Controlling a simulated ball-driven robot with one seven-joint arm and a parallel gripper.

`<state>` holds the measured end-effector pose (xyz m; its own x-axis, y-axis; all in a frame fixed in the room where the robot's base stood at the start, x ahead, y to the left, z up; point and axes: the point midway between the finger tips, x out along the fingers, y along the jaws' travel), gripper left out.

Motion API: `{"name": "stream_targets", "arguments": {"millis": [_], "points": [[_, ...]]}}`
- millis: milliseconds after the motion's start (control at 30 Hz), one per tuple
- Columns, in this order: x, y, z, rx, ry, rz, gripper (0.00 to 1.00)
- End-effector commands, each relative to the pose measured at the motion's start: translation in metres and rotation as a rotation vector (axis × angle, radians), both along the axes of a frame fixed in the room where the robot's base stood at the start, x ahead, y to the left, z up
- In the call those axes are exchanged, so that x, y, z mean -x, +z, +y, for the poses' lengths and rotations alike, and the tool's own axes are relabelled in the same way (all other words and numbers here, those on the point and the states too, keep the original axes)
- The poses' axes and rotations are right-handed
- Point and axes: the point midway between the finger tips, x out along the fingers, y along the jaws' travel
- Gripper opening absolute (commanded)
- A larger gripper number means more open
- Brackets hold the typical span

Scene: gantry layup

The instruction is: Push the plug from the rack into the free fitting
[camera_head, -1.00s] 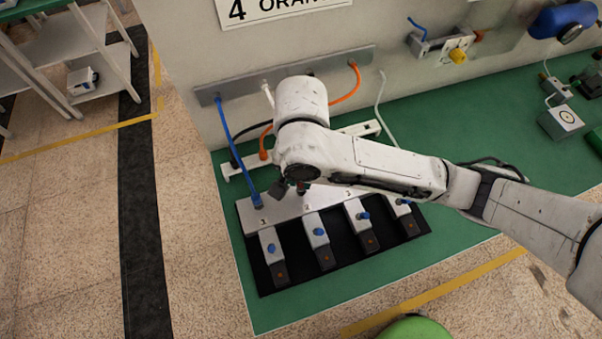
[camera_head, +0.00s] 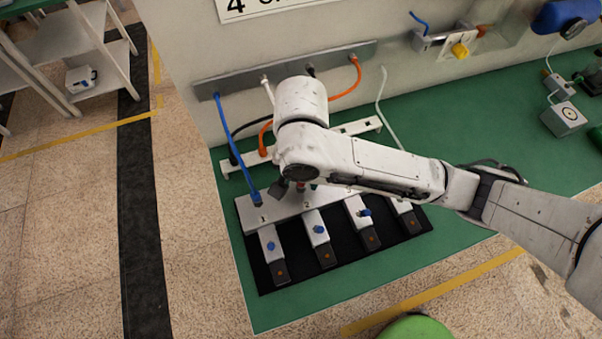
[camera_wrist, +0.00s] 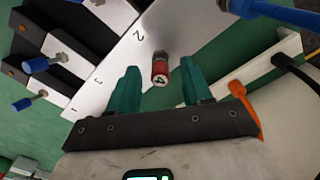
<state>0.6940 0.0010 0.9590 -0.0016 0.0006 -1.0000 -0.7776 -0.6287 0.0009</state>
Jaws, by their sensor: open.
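My gripper (camera_wrist: 158,88) has two green fingers, spread apart with a gap between them. A short red cylinder (camera_wrist: 160,72) with a metal end and a label that looks like "4" shows between or just beyond the fingertips; I cannot tell if they touch it. The pale fitting plate (camera_head: 283,208) lies below, with printed numbers and blue-knobbed valves in front. A blue hose (camera_head: 236,150) runs down to the plate's left end. The white rack (camera_head: 350,128) behind holds an orange plug (camera_wrist: 237,88) and a black plug (camera_wrist: 283,60). My wrist hides part of the plate and rack in the head view.
The wall panel (camera_head: 205,90) with hose outlets stands behind the rack. Hoses hang close around my wrist. A small boxed device (camera_head: 563,118) stands further right.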

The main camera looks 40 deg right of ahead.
Motion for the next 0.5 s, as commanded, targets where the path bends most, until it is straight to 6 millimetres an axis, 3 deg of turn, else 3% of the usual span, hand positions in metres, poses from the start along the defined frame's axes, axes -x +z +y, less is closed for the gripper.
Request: {"name": "stream_targets", "arguments": {"millis": [267,500], "points": [[0.0,0.008,0.0,0.0,0.002,-0.001,0.49],[-0.001,0.051,-0.001,0.004,0.003,-0.005,0.49]]}}
